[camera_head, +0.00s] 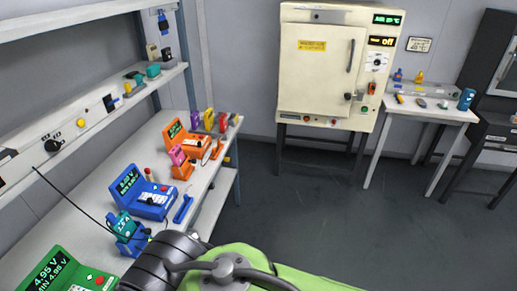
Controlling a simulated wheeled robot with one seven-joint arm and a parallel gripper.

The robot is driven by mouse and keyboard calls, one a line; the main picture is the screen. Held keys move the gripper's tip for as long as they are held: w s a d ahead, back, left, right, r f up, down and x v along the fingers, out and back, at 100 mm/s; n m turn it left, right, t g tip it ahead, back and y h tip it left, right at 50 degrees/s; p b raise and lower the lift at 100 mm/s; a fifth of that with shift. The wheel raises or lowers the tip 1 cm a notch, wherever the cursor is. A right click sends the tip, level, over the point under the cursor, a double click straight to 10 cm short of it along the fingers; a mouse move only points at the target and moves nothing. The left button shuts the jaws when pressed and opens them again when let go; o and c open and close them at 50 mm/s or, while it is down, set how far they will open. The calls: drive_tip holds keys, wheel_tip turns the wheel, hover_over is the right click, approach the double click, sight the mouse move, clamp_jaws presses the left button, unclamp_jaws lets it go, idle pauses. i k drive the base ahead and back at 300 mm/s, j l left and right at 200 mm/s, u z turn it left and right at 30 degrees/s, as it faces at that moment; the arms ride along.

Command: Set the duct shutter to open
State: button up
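I cannot tell for sure which part is the duct shutter. A cream oven-like cabinet (318,85) stands against the back wall with its door shut. It has an upright door handle (350,55), a dark latch (350,96) and a side panel with a small dial (378,61) and a display reading "off" (382,41). A black knob (54,145) sits on the white panel at the left. Small blue and black fittings (163,22) hang on the far end of the left rack.
A long white bench (92,200) at the left holds blue, orange and green meters. A white table (425,108) with small items stands right of the cabinet, near a dark frame (490,70). The grey floor (310,210) between them is clear.

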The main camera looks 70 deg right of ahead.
sight(226, 159)
drive_tip(key=k+l+z, duration=0.1)
drive_tip(key=z, duration=0.35)
drive_tip(key=k+l+z, duration=0.1)
drive_tip(key=z, duration=0.3)
drive_tip(key=l+z, duration=0.2)
drive_tip(key=z, duration=0.25)
drive_tip(key=l+z, duration=0.2)
drive_tip(key=z, duration=0.2)
drive_tip(key=i+l+u, duration=0.2)
drive_tip(key=i+u, duration=0.25)
drive_tip(key=i+l+u, duration=0.85)
drive_tip(key=i+l, duration=0.1)
drive_tip(key=i, duration=0.05)
